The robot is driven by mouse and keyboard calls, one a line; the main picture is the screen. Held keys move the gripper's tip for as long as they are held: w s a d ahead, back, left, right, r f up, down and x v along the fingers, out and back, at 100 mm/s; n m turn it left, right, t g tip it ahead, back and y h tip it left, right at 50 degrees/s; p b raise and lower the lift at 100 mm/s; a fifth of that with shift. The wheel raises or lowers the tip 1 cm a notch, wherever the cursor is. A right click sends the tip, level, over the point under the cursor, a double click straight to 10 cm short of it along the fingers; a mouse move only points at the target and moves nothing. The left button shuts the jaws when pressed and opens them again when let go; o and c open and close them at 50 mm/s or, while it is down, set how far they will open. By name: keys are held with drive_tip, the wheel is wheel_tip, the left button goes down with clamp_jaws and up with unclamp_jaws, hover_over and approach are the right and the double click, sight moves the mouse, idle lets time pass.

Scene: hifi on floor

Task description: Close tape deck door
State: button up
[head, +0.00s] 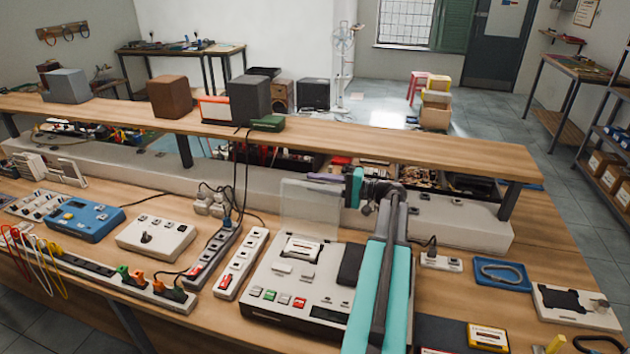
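The tape deck (318,285) is a light grey box at the front centre of the workbench. Its clear door (308,212) stands open, nearly upright at the back of the deck. A cassette (303,248) lies in the exposed well. My gripper (322,178) is at the door's upper edge, its purple end pointing left, level with the top of the door. I cannot tell whether it touches the door or is behind it. Its fingers are too small and edge-on to show whether they are open. My teal arm covers the deck's right side.
Power strips (241,264) lie left of the deck, with a white joystick box (156,238) and a blue device (80,219) beyond. A raised wooden shelf (330,139) runs behind the deck. A yellow-labelled cassette (487,336) and a blue tray (502,274) are at right.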

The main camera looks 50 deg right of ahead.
drive_tip(key=shift+w+a, duration=0.15)
drive_tip(key=shift+w, duration=0.1)
clamp_jaws()
drive_tip(key=shift+a, duration=0.2)
